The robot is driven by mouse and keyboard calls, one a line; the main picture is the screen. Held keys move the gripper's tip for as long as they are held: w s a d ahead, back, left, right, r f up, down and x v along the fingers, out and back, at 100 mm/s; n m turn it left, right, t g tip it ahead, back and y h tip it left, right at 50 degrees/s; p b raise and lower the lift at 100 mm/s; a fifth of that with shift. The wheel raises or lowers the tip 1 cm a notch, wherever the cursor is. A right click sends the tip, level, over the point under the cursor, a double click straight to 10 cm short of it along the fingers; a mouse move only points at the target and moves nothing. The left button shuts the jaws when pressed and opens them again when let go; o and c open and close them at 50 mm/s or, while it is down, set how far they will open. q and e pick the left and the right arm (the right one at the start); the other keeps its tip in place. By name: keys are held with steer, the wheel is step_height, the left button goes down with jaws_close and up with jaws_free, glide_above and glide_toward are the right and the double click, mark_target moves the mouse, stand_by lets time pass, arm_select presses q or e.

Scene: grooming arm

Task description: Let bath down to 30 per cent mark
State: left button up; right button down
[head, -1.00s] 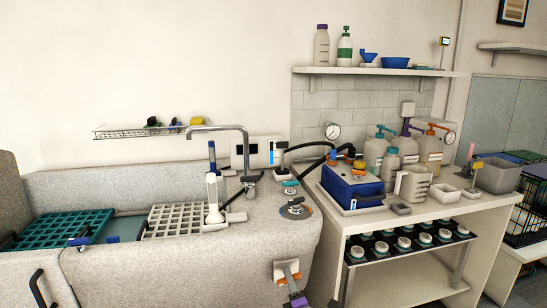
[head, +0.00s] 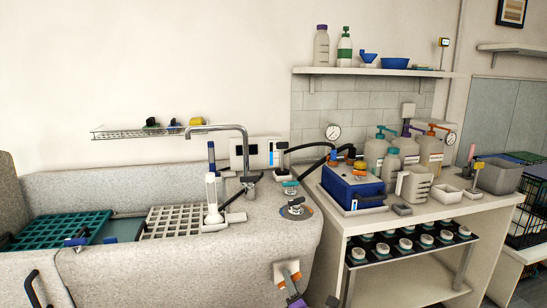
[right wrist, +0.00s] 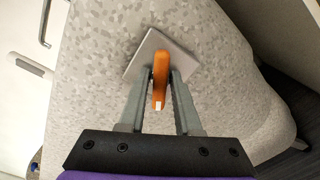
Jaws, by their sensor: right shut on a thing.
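The bath (head: 130,275) is a grey speckled tub along the left of the head view; its water level cannot be made out. A white wall panel (head: 252,153) behind the tap (head: 215,128) carries a blue bar, too small to read. On the bath's front is a pale square plate (head: 279,270) with an orange lever (head: 296,276). The plate (right wrist: 147,48) and lever (right wrist: 160,75) also show in the right wrist view. My right gripper (right wrist: 159,85), purple behind the fingers, is shut on the lever; it is low in the head view (head: 292,286). My left gripper is out of view.
Teal (head: 60,230) and white (head: 172,222) grid racks lie over the bath. A round fitting (head: 295,210) sits on its right rim. To the right, a bench (head: 425,208) carries a blue box (head: 352,187), bottles and jugs. The floor is mostly hidden.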

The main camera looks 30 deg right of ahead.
steer(key=shift+n+b, duration=0.75)
steer(key=shift+n, duration=0.55)
steer(key=shift+f+n+b, duration=0.1)
steer(key=shift+n+b, duration=0.75)
steer(key=shift+n, duration=0.55)
steer(key=shift+n, duration=0.3)
stand_by(2.2)
